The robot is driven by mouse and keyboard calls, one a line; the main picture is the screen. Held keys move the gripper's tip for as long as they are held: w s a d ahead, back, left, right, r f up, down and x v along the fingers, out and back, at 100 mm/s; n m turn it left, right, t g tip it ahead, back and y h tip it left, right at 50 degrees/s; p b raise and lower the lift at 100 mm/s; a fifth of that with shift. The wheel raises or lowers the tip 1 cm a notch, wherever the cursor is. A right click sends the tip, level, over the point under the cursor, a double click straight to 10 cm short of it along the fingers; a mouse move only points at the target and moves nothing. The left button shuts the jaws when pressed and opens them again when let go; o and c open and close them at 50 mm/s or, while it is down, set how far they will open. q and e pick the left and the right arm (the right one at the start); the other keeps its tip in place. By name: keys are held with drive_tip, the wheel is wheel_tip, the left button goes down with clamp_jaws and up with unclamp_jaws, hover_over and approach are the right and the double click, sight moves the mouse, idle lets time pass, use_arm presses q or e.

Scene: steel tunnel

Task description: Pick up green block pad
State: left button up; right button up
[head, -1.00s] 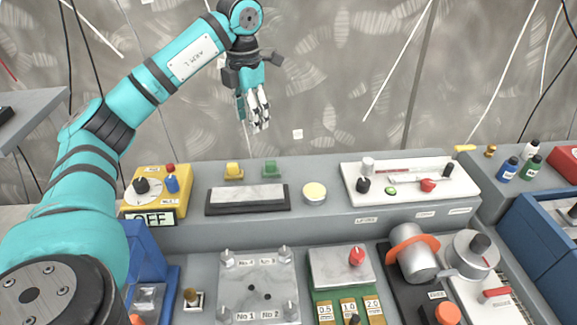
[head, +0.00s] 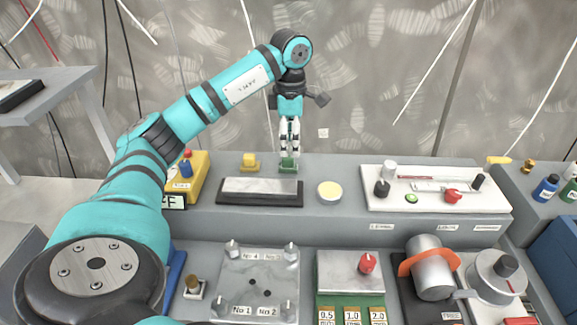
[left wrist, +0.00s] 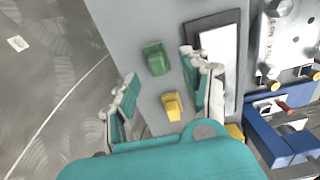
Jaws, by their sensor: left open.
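The green block pad (head: 288,167) stands on the back shelf of the grey bench, right of the yellow block pad (head: 250,165). My left gripper (head: 289,151) points down right at the green block pad and overlaps its top in the head view. I cannot tell whether they touch. In the left wrist view, my left gripper (left wrist: 160,88) is open, its fingers spread apart. The green block pad (left wrist: 156,58) shows between and beyond the fingertips, and the yellow block pad (left wrist: 171,106) lies closer to the palm. My right gripper is not in view.
A whetstone-like slab in a black tray (head: 258,198) lies just in front of the pads. A white board with knobs (head: 435,190) is further right. The grey wall (head: 350,100) rises behind the bench.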

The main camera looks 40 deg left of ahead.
sight(288, 157)
use_arm(q)
drive_tip(key=shift+f, duration=0.5)
drive_tip(key=f, duration=0.3)
drive_tip(key=f+p, duration=0.1)
drive_tip(key=f, duration=0.1)
drive_tip(key=shift+a, duration=0.4)
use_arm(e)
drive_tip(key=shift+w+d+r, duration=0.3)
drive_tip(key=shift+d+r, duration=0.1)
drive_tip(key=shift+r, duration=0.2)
use_arm(q)
clamp_jaws()
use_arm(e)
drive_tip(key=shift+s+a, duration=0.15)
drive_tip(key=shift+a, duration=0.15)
use_arm(q)
drive_tip(key=shift+r, duration=0.1)
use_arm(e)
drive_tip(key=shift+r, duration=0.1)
